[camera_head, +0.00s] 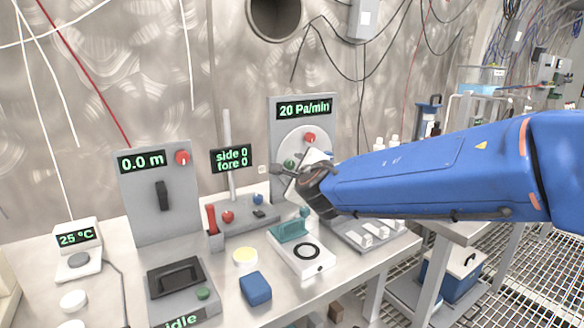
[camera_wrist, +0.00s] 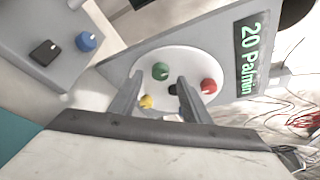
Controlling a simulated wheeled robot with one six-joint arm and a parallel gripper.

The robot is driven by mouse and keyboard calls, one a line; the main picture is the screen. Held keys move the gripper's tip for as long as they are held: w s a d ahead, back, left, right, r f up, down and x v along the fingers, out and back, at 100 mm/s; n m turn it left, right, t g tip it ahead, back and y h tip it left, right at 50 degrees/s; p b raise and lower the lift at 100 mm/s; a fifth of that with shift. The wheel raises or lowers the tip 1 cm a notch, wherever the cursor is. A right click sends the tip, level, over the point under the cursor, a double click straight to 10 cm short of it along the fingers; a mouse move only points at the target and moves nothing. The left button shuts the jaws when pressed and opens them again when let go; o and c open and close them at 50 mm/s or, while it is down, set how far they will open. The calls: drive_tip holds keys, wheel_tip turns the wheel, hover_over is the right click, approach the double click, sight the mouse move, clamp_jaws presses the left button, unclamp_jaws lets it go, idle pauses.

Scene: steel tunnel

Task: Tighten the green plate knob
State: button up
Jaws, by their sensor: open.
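The green plate knob (camera_wrist: 160,71) sits on a round white plate (camera_wrist: 165,60) on an upright grey panel with a "20 Pa/min" display. In the head view the green knob (camera_head: 289,164) shows just left of my gripper, partly covered by it. A red knob (camera_wrist: 208,86), a yellow knob (camera_wrist: 146,101) and a small black part (camera_wrist: 174,89) are on the same plate. My gripper (camera_wrist: 157,88) is open and empty in front of the plate. In the wrist view the green knob shows between the fingertips, a little above their line; I cannot tell whether they touch the plate.
A stand with a blue knob (camera_head: 258,198) and a red knob (camera_head: 227,216) is left of the panel. A teal fixture (camera_head: 290,229) on a white base stands in front. A blue block (camera_head: 255,289) lies on the bench near the front edge.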

sight(291, 166)
drive_tip(key=shift+x, duration=1.6)
drive_tip(key=shift+c, duration=0.3)
drive_tip(key=c, duration=1)
